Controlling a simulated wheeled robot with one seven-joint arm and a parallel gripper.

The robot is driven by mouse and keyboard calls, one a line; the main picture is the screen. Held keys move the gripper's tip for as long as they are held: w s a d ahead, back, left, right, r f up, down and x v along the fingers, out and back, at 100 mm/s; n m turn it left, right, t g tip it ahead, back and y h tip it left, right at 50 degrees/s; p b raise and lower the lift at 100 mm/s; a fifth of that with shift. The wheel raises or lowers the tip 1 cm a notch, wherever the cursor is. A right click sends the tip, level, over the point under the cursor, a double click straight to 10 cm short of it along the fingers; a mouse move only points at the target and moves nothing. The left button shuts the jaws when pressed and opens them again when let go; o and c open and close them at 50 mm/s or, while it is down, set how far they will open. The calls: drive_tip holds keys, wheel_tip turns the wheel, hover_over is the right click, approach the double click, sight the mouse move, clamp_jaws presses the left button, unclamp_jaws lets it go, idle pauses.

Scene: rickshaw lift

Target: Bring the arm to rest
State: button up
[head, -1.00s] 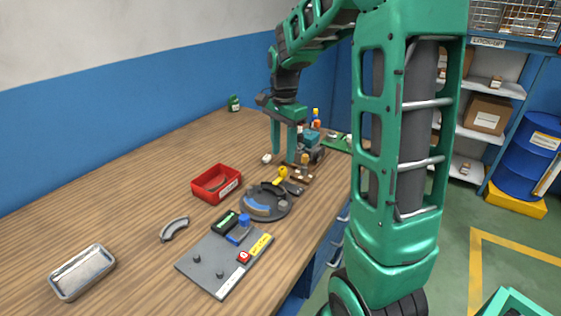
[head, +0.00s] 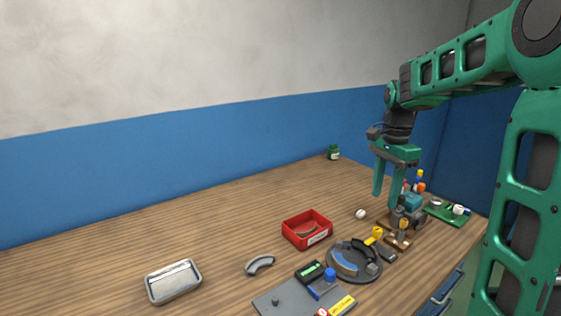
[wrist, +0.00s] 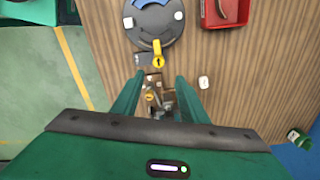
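My green arm reaches in from the right in the head view. My gripper (head: 384,188) points down above the far right part of the wooden bench (head: 230,221). Its two green fingers are apart with nothing held between them. In the wrist view my gripper (wrist: 156,95) is also open, and a brown block with small parts (wrist: 152,90) shows beyond the gap between the fingers. I cannot tell how high the fingertips are above that block.
Near the gripper are a white knob-like piece (head: 361,214), a round dark fixture (head: 354,262) and a green board (head: 448,213). A red bin (head: 307,230), a curved grey piece (head: 259,265), a metal tray (head: 173,281) and a grey plate (head: 275,301) stand further left. Left bench is mostly clear.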

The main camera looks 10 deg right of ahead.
drive_tip(key=s+f+n, duration=0.2)
drive_tip(key=s+n, duration=0.1)
drive_tip(key=s, duration=0.6)
drive_tip(key=s+a+f+n, duration=0.1)
drive_tip(key=s+f+n, duration=0.1)
drive_tip(key=s, duration=0.7)
drive_tip(key=s+a+f+n, duration=0.1)
drive_tip(key=s+n, duration=0.4)
drive_tip(key=s, duration=0.5)
drive_tip(key=shift+f, duration=0.6)
drive_tip(key=shift+a, duration=0.1)
